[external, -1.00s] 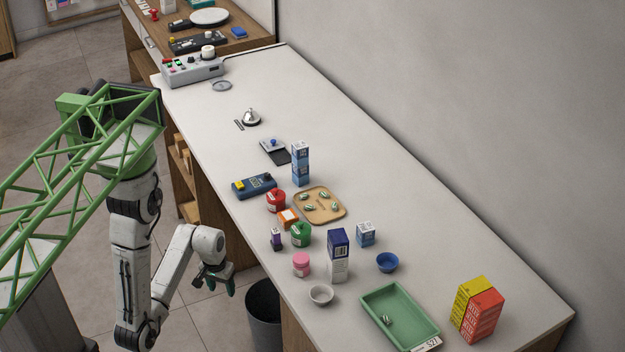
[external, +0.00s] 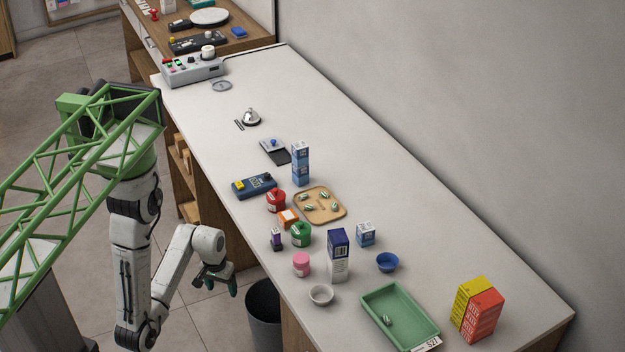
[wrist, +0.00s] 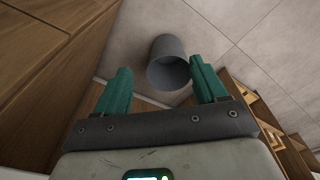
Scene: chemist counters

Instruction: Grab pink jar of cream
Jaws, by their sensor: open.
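The pink jar of cream (external: 301,265) stands upright near the left edge of the white counter in the external view. A green jar (external: 301,234) stands just behind it. My gripper (external: 221,285) hangs beside the counter, left of the pink jar and apart from it, pointing down. In the wrist view my gripper (wrist: 160,88) has its two green fingers spread wide with nothing between them. The pink jar does not show in the wrist view.
A grey bin (external: 264,308) stands on the floor by the counter (external: 400,235). Near the pink jar are a white bowl (external: 320,295), a dark blue and white box (external: 338,255) and a small purple bottle (external: 276,238). A green tray (external: 400,318) lies farther right.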

